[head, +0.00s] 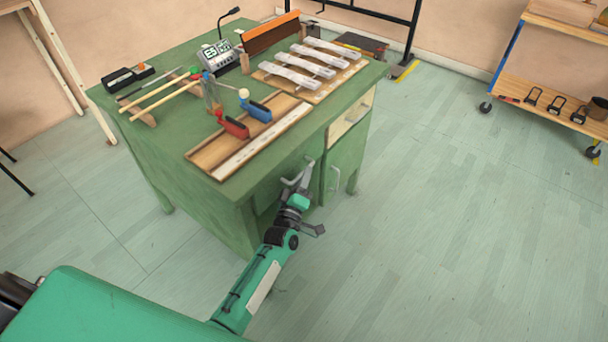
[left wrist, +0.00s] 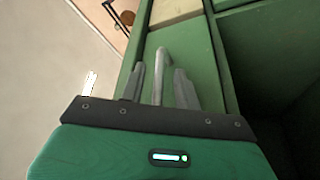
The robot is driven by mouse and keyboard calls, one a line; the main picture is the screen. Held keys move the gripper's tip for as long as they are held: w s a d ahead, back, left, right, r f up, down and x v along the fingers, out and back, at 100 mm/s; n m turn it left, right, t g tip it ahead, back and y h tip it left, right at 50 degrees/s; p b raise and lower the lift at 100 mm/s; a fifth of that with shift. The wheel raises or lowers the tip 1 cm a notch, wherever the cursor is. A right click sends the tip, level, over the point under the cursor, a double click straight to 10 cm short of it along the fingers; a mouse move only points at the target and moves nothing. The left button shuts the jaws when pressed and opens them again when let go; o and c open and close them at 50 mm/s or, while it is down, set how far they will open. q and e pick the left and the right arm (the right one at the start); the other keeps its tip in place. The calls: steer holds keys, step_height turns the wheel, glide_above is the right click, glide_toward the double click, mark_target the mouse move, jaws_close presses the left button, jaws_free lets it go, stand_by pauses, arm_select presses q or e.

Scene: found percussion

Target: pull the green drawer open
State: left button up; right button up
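The green drawer (left wrist: 205,62) is in the front of the green desk, beside a cream drawer (head: 350,115). Its front looks flush in the left wrist view. Its grey bar handle (left wrist: 163,58) stands out from the front. My left gripper (head: 297,180) is at the desk front. In the left wrist view its two fingers (left wrist: 160,82) are apart, one on each side of the handle, with a gap visible on the left. In the head view the gripper partly covers the drawer. My right gripper is in neither view.
The green desk (head: 170,165) carries wooden trays, metal bars, sticks and a grey device (head: 218,58). A green door (head: 345,160) with a handle is below the cream drawer. A dark hollow (left wrist: 275,85) borders the green drawer. The floor (head: 440,220) right of the desk is clear.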

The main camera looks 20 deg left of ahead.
arm_select(q)
steer(key=shift+w+r, duration=0.15)
steer(key=shift+w, duration=0.4)
jaws_close()
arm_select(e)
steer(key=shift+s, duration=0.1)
